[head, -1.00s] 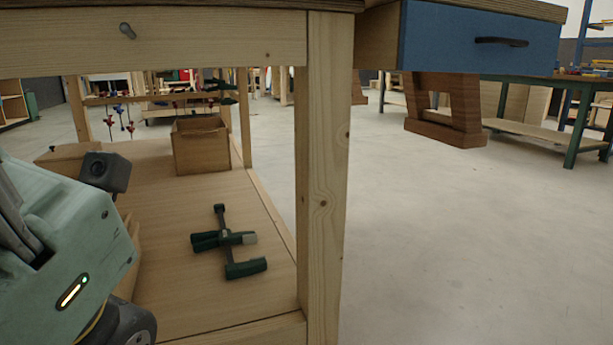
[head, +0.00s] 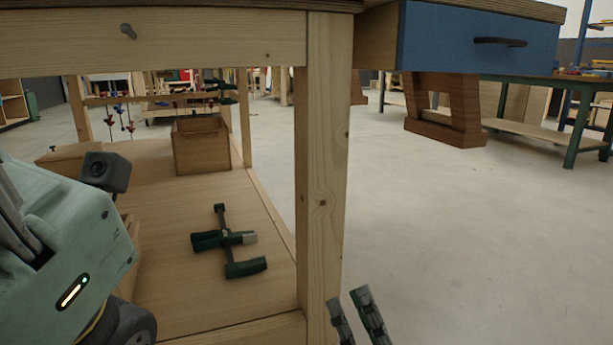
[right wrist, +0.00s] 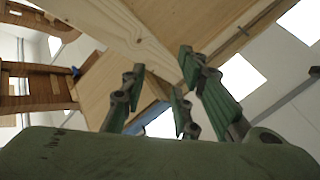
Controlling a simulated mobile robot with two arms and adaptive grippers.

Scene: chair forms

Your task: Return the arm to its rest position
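My right gripper (head: 347,297) shows at the bottom of the head view, just right of the wooden table leg (head: 323,170). Two dark green and grey fingers point up with a small gap between them. In the right wrist view its fingers (right wrist: 160,72) stand apart with nothing between them, below the wooden underside of the workbench (right wrist: 115,80). My left arm (head: 55,235) fills the lower left of the head view. Its gripper fingers do not show.
A green clamp (head: 225,240) lies on the bench's lower shelf (head: 160,230), with a wooden box (head: 200,145) behind it. A blue drawer (head: 440,40) hangs at upper right above a brown wooden piece (head: 445,110). The floor at right (head: 480,240) is clear.

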